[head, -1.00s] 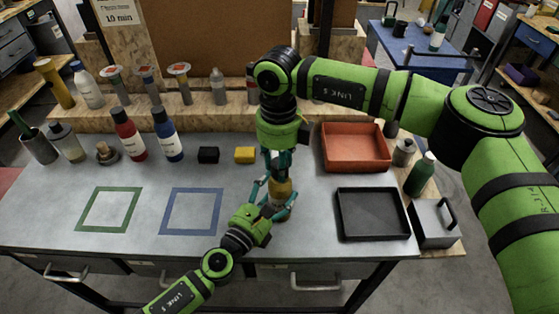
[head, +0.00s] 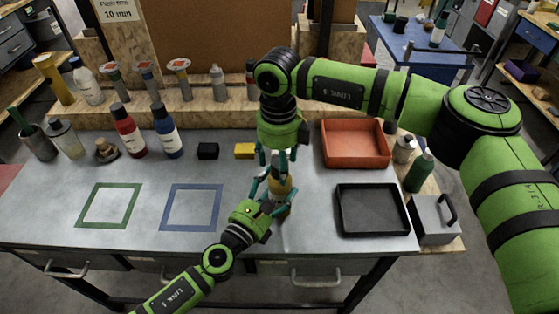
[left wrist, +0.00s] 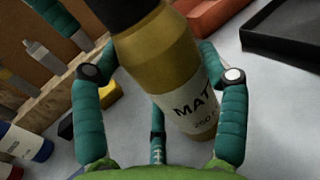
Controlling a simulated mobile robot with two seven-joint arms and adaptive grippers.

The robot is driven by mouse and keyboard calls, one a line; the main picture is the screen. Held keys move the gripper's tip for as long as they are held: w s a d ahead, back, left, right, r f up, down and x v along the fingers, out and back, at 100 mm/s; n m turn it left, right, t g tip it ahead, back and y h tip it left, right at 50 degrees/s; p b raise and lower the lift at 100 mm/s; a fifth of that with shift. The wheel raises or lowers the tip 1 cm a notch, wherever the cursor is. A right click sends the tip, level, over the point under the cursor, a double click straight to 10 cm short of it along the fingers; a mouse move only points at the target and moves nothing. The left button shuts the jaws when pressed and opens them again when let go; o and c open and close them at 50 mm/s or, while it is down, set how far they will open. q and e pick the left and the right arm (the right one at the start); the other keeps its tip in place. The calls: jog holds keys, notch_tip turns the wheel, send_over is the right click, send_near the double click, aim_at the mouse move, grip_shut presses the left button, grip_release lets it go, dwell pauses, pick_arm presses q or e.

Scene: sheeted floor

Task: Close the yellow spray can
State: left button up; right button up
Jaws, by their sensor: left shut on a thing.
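The yellow spray can (head: 281,187) stands about upright at the middle right of the grey workbench. My left gripper (head: 275,203) comes in from the lower left and is shut around its body. In the left wrist view the can (left wrist: 165,65) sits between the teal fingers, with its white label facing the camera. A black cap-like part (left wrist: 112,10) shows at its top, cut off by the frame edge. My right gripper (head: 279,158) points down right above the can, its fingers around the top. Whether those fingers touch the black part is hidden.
A red tray (head: 355,166) and a black tray (head: 345,229) lie to the right. A yellow block (head: 245,151) and a black block (head: 208,151) sit left of the right gripper. Green (head: 84,220) and blue (head: 166,222) square outlines on the left are empty.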

pick_arm(q)
jog(key=shift+s+f, duration=0.1)
jog(key=shift+f, duration=0.1)
pick_arm(e)
notch_tip(320, 180, up, 12)
pick_arm(q)
jog(key=o, duration=1.5)
jog(key=shift+c, duration=0.2)
jog(key=shift+o, duration=1.4)
jog(key=shift+r, duration=0.1)
pick_arm(e)
jog(key=shift+a+f, duration=0.1)
pick_arm(q)
jog(key=v, duration=1.2)
